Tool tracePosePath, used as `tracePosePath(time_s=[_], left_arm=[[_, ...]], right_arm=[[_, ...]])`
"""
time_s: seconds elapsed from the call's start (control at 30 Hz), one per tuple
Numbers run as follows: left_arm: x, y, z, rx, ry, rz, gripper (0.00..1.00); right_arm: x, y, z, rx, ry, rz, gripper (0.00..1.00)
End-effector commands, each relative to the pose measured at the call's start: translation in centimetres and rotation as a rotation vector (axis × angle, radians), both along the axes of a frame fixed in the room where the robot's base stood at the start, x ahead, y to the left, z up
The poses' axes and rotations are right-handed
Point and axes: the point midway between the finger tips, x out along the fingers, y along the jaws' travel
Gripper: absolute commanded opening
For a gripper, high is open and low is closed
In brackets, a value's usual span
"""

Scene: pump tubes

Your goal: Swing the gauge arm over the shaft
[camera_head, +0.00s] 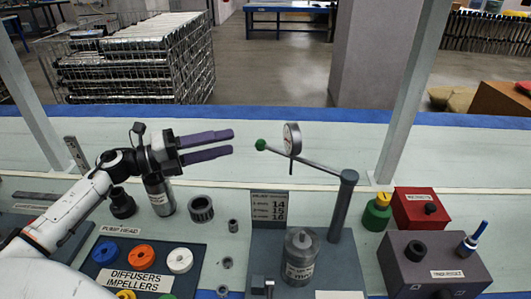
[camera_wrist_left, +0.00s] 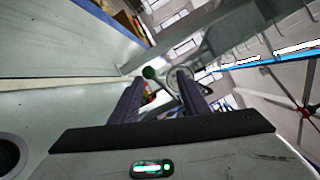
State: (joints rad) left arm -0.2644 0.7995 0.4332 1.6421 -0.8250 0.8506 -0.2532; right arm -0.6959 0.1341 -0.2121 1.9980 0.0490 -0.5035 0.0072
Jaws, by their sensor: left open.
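The gauge arm (camera_head: 320,166) is a grey bar that runs left from the top of a dark post (camera_head: 342,205). It ends in a green knob (camera_head: 260,145), and a round dial gauge (camera_head: 292,137) is mounted on it. My left gripper (camera_head: 232,142) is open and empty, its purple fingers pointing right, a little short of the knob. In the left wrist view the green knob (camera_wrist_left: 149,72) shows beyond and between the fingertips. A grey metal pump cylinder (camera_head: 300,258) stands upright on the base left of the post. I cannot make out a separate shaft. My right gripper is out of view.
A dark tray (camera_head: 195,262) with coloured rings lies at the front left. A metal cylinder (camera_head: 160,199) and a toothed ring (camera_head: 201,208) stand below my left gripper. A red box (camera_head: 410,208) and a grey box (camera_head: 425,275) are on the right.

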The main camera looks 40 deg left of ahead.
Motion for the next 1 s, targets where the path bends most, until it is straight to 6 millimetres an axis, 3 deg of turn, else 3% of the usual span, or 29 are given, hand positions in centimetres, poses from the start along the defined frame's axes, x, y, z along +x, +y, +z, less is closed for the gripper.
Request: tracePosePath(time_s=[0.03,0.2,0.37,0.8,1.0], left_arm=[[0.0,0.0,-1.4,0.000,0.000,0.000,0.42],[0.0,0.0,-2.9,0.000,0.000,0.000,0.42],[0.8,-0.5,-2.9,-0.002,-0.002,-0.001,0.42],[7.0,-4.7,-2.7,-0.002,-0.003,0.000,0.42],[8.3,-5.7,-2.8,-0.001,-0.002,0.000,0.42]], right_arm=[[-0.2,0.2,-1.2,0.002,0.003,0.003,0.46],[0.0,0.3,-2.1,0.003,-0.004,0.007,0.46],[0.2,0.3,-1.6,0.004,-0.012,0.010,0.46],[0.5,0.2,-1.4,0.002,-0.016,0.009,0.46],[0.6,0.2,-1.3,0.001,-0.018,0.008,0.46]])
